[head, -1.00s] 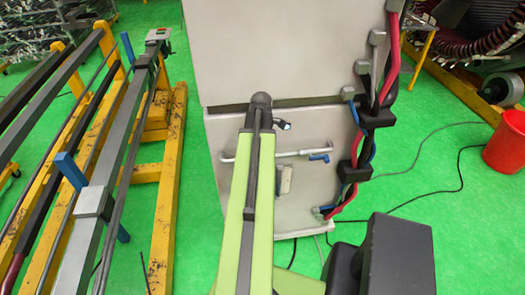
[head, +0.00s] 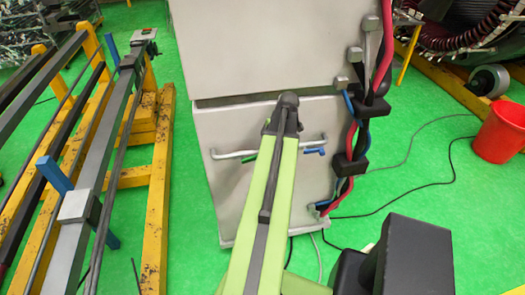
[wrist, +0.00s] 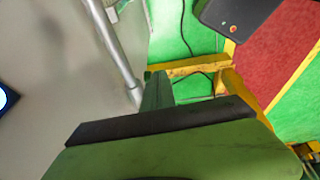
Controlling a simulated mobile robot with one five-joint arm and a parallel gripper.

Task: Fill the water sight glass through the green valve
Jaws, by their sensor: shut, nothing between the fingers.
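A grey pipe (head: 233,154) runs across the lower front of the grey cabinet. A small green handle, seemingly the green valve (head: 250,157), shows on it just left of my arm. A blue handle (head: 315,150) sits at the pipe's right end. My gripper is hidden behind my arm in the head view. In the wrist view my gripper (wrist: 157,80) appears as a narrow green piece, shut and empty, close to the grey pipe (wrist: 115,48). I cannot tell whether they touch. I cannot make out the sight glass; a glowing round thing is cut off at the left edge.
The cabinet (head: 255,50) stands ahead, with red, blue and black hoses (head: 350,150) down its right side. Yellow and grey racks (head: 155,200) stand at the left. A red bucket (head: 499,132) and loose cables lie right on green floor. Some floor is clear between racks and cabinet.

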